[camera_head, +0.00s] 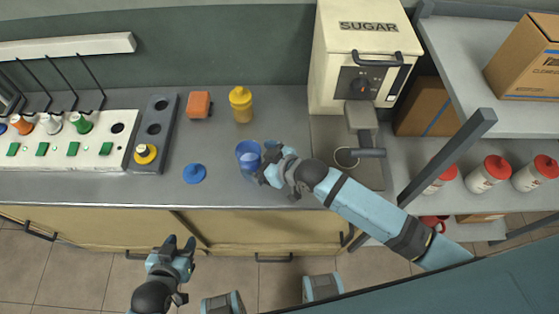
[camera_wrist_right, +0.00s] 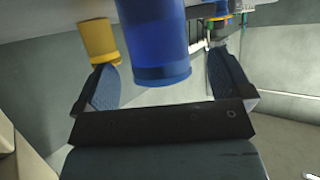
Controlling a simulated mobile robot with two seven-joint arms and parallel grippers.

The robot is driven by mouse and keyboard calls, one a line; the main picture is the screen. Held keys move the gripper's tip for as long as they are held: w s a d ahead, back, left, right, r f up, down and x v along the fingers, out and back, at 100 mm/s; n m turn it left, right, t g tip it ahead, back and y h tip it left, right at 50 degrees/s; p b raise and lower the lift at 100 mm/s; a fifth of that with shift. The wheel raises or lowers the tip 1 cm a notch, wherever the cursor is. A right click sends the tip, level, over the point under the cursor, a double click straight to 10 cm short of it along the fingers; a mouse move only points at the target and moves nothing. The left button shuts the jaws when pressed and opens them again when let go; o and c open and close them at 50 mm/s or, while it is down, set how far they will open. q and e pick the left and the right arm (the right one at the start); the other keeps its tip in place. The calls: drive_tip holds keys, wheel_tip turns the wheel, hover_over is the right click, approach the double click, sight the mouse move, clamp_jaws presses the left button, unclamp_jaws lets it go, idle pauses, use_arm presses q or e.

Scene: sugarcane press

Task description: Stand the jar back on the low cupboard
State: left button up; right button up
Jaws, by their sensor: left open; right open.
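A blue jar (camera_head: 248,155) stands on the grey top of the low cupboard (camera_head: 225,190), and its inside looks lighter blue. It also shows in the right wrist view (camera_wrist_right: 153,40), between the spread fingers. My right gripper (camera_head: 268,165) is open at the jar's right side, and the head view partly hides their contact. In the right wrist view my gripper (camera_wrist_right: 160,82) shows a gap beside the jar. A round blue lid (camera_head: 194,173) lies on the top, left of the jar. My left gripper (camera_head: 180,243) is open and empty in front of the cupboard.
A yellow jar (camera_head: 241,104) and an orange block-like item (camera_head: 198,105) stand behind the blue jar. A cream machine marked SUGAR (camera_head: 368,30) is at the right back. A panel with green buttons (camera_head: 70,140) is at the left. Shelves (camera_head: 480,60) stand at the right.

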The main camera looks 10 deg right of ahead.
drive_tip(key=v, duration=0.9)
drive_tip(key=shift+r, duration=0.3)
drive_tip(key=shift+w, duration=0.15)
drive_tip(key=s+d+f+m+t+h+p, duration=0.1)
drive_tip(key=s+d+f+m+h+p, duration=0.1)
drive_tip(key=s+d, duration=0.3)
drive_tip(key=s+d+f+m+t+h+p, duration=0.1)
drive_tip(key=s+d+f+m+h+p, duration=0.1)
drive_tip(key=s+d+m+h+p, duration=0.1)
drive_tip(key=s+d+m+p, duration=0.1)
drive_tip(key=s+d, duration=0.1)
drive_tip(key=s, duration=0.1)
drive_tip(key=shift+d+h, duration=0.25)
drive_tip(key=shift+h, duration=0.15)
drive_tip(key=shift+s+f, duration=0.1)
drive_tip(key=shift+s, duration=0.05)
